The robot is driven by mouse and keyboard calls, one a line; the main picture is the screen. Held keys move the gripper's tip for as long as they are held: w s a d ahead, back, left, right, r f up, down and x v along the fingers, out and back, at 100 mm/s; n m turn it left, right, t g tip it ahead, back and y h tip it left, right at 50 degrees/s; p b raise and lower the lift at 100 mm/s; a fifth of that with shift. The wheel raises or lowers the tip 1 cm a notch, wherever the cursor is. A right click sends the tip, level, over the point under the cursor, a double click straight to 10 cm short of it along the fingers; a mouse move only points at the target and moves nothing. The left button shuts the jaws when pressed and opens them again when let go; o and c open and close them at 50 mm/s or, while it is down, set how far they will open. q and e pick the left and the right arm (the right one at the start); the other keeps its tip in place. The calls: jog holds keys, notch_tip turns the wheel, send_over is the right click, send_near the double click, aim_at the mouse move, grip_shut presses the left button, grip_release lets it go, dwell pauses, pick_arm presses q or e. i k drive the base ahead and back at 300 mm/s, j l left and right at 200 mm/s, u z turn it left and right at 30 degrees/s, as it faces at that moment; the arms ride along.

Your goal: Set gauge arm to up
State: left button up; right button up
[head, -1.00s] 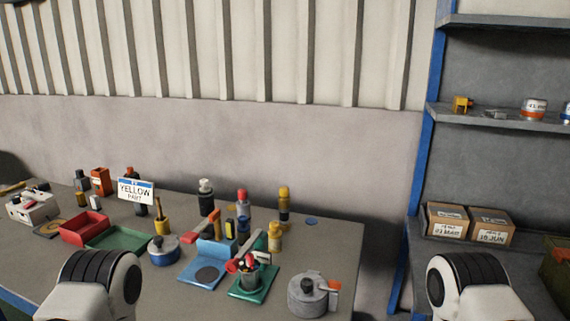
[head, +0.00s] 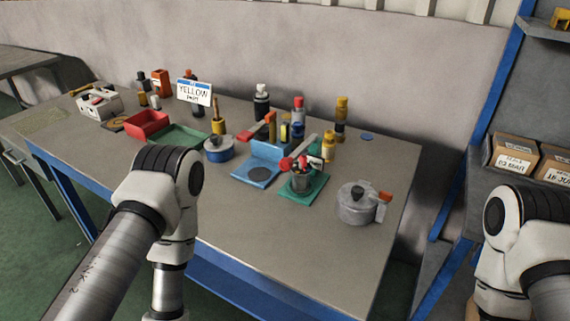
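On the workbench (head: 330,250) stands a blue stand (head: 257,175) with an upright back plate and a dark round disc on its base. A slanted bar with a red end (head: 250,136) shows just behind it. Beside it, a green base (head: 303,191) carries a dark cup-like part and a pale slanted arm with red round parts (head: 287,163). I cannot tell for certain which of these is the gauge arm. My two arms show at the lower left and lower right, in front of the bench. Both of my grippers are out of the frame.
A grey lidded pot (head: 356,208) stands near the right edge. A blue pot (head: 219,150), red tray (head: 147,125), green tray (head: 180,138) and a "YELLOW" sign (head: 194,91) stand left. Several bottles line the back. The bench front is clear. Shelving with cardboard boxes (head: 514,152) is at right.

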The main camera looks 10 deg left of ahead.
aim_at(286, 163)
jog(key=l+u, duration=0.45)
jog(key=l, duration=0.3)
jog(key=l+u, duration=0.45)
jog(key=l, duration=0.3)
